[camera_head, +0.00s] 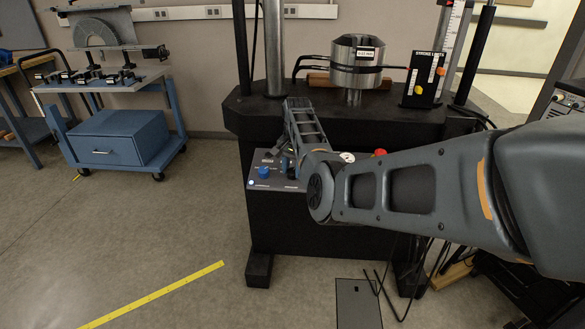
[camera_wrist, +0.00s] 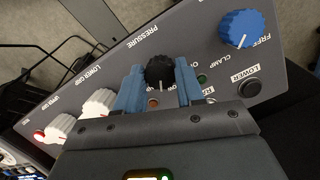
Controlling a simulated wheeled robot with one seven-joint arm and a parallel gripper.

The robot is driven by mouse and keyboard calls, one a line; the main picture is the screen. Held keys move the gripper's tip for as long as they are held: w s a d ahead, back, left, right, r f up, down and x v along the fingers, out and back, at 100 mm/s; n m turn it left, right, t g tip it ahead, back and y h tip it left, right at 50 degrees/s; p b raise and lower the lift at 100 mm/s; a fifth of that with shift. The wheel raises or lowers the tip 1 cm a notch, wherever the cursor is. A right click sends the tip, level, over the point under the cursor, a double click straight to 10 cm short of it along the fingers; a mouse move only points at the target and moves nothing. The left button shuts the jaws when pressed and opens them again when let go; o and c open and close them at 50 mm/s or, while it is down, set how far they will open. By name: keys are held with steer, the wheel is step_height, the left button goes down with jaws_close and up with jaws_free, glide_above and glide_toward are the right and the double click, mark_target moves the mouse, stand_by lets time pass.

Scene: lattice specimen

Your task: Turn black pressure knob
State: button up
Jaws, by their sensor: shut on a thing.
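The black pressure knob (camera_wrist: 160,72) sits on the grey control panel (camera_wrist: 200,32), below the PRESSURE label in the wrist view. My gripper (camera_wrist: 158,82) has its two blue fingers on either side of the knob and is shut on it. A light pointer mark shows on the knob's face. In the head view the same panel (camera_head: 262,183) is on the front of the black test machine, and my arm hides the black knob and most of my gripper.
A blue knob (camera_wrist: 240,29) and a black button (camera_wrist: 250,88) lie to the right on the panel. White knobs (camera_wrist: 98,102) are to the left. A metal cylinder (camera_head: 354,62) stands on the machine's black table (camera_head: 240,112). A blue cart (camera_head: 120,135) stands at left.

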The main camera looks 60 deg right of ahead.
steer(key=n, duration=0.3)
steer(key=shift+d+n+g, duration=0.1)
steer(key=shift+n+g, duration=0.2)
steer(key=n+p, duration=0.1)
steer(key=n, duration=0.3)
steer(key=shift+n+g+h, duration=0.3)
steer(key=shift+g, duration=0.1)
steer(key=n, duration=0.3)
steer(key=shift+p, duration=0.3)
steer(key=shift+w+n+g+h+p, duration=0.1)
steer(key=shift+n+g+h+p, duration=0.35)
steer(key=shift+n, duration=1.45)
steer(key=o, duration=1)
steer(key=shift+o, duration=0.2)
steer(key=s+v, duration=0.1)
steer(key=v, duration=0.6)
steer(key=shift+w+a+r, duration=0.25)
steer(key=shift+w+r, duration=0.15)
steer(key=shift+w, duration=0.05)
